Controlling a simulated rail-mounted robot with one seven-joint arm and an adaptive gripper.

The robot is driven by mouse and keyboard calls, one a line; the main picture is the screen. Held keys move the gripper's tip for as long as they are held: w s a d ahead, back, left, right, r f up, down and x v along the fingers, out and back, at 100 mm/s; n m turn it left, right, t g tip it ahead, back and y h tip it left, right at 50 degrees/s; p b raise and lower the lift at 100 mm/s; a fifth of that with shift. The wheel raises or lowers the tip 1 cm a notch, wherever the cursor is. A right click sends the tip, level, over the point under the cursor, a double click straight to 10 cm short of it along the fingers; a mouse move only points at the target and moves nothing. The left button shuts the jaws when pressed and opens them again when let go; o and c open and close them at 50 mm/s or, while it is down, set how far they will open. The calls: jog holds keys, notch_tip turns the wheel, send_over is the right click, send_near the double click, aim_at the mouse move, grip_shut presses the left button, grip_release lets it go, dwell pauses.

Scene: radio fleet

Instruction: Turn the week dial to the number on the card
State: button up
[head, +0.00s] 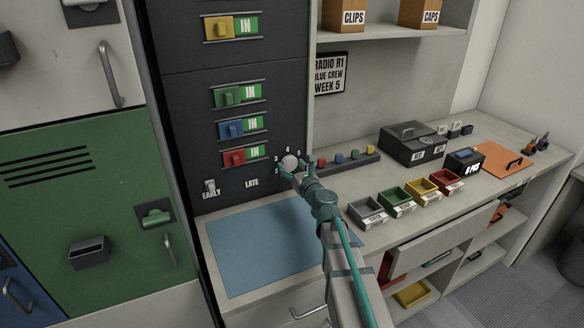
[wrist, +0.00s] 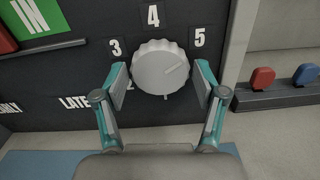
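The week dial (wrist: 160,68) is a white ridged knob on the dark panel; it also shows in the head view (head: 290,162). The numbers 3, 4 and 5 stand around it, and a 2 is partly hidden by my left finger. A thin line on its face slants up to the right, roughly toward the 5. The card (head: 330,74) on the back wall reads "RADIO R1 BLUE CREW WEEK 5". My gripper (wrist: 161,80) is open, with one finger on each side of the dial. I cannot tell whether the fingers touch it.
Left of the dial are a switch (head: 210,187) marked EARLY and LATE and several coloured sliders marked IN. To the right is a strip (head: 348,163) of coloured pegs, close to my gripper. A blue mat (head: 250,250) lies clear below.

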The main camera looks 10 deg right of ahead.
jog(key=shift+o, duration=0.7)
jog(key=shift+s, duration=0.1)
jog(key=v, duration=1.2)
